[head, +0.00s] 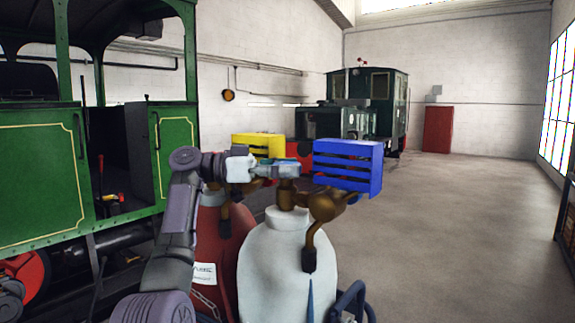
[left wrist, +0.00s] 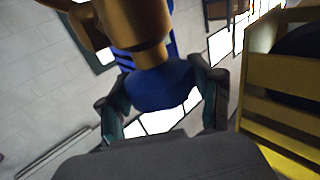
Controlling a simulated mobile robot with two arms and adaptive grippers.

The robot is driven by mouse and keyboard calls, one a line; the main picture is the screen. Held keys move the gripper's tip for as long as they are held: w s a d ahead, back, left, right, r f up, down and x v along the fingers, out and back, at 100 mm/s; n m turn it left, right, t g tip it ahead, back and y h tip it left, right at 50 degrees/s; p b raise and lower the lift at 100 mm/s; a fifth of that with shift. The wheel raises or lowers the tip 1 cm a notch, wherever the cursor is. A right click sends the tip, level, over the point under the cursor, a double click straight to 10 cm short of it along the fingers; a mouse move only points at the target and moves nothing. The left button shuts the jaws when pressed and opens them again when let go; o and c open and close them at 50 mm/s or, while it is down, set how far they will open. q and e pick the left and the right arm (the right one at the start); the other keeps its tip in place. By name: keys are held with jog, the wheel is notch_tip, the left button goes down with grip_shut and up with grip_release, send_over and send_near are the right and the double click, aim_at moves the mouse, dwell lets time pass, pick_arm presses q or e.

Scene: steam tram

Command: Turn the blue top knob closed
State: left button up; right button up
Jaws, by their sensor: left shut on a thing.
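The blue top knob (left wrist: 160,85) shows in the left wrist view below a brass valve stem (left wrist: 138,35). The two fingers of my left gripper (left wrist: 163,100) are on either side of it, shut on it. In the head view my left gripper (head: 283,170) reaches from the left to the brass valve on top of the white cylinder (head: 285,265). The knob is hidden or too small to tell there. My right gripper is in neither view.
A blue slatted guard (head: 347,167) is right of my left gripper, and a yellow slatted guard (head: 258,146) is behind it. A red cylinder (head: 213,240) stands beside the white one. A green locomotive (head: 40,190) is at left. The floor (head: 460,235) at right is clear.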

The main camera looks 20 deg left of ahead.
aim_at(287, 163)
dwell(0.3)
pick_arm(q)
jog(key=o, duration=0.9)
notch_tip(287, 163, up, 10)
jog(key=shift+a, duration=0.1)
